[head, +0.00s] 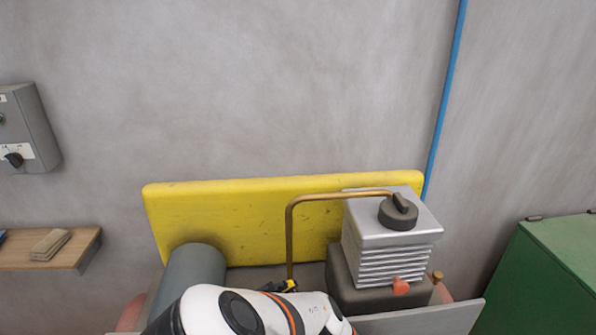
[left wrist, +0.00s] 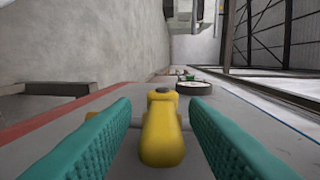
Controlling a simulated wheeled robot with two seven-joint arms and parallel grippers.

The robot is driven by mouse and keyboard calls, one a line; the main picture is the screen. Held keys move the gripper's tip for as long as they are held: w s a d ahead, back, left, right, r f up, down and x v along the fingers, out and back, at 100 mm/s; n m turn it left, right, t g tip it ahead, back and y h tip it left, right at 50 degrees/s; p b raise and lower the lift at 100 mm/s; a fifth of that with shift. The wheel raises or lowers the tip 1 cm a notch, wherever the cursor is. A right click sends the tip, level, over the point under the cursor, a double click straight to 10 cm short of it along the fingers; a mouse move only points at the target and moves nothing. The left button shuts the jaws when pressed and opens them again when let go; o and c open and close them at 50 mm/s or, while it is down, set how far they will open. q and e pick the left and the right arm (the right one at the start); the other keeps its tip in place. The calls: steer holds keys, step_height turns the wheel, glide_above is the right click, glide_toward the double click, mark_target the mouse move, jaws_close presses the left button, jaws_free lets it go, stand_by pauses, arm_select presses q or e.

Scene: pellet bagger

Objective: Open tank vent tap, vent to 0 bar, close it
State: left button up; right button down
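The yellow tap handle (left wrist: 162,135) stands in the middle of the left wrist view, with a dark round top and a thin grey pipe behind it. My left gripper (left wrist: 160,125) has its two teal ribbed fingers apart, one on each side of the handle. A gap shows on both sides, so the fingers do not appear to touch it. In the head view a white arm link of mine covers the lower middle, and the gripper is hidden. A small yellow and black part (head: 284,286) shows just above that link; I cannot tell what it is. No pressure reading is legible.
A compressor head (head: 390,240) with a black cap and a copper pipe (head: 289,235) stands before a yellow guard (head: 240,215). A green cabinet (head: 560,270) is at right, a wooden shelf (head: 40,255) at left. A round dark-rimmed disc (left wrist: 193,88) lies beyond the handle.

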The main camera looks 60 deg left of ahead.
arm_select(q)
steer(key=shift+a, duration=0.1)
steer(key=shift+r, duration=0.15)
steer(key=shift+r+p, duration=0.2)
steer(key=shift+p, duration=0.1)
step_height(320, 180, up, 10)
steer(key=p, duration=0.9)
steer(key=shift+f, duration=0.25)
steer(key=shift+f, duration=0.1)
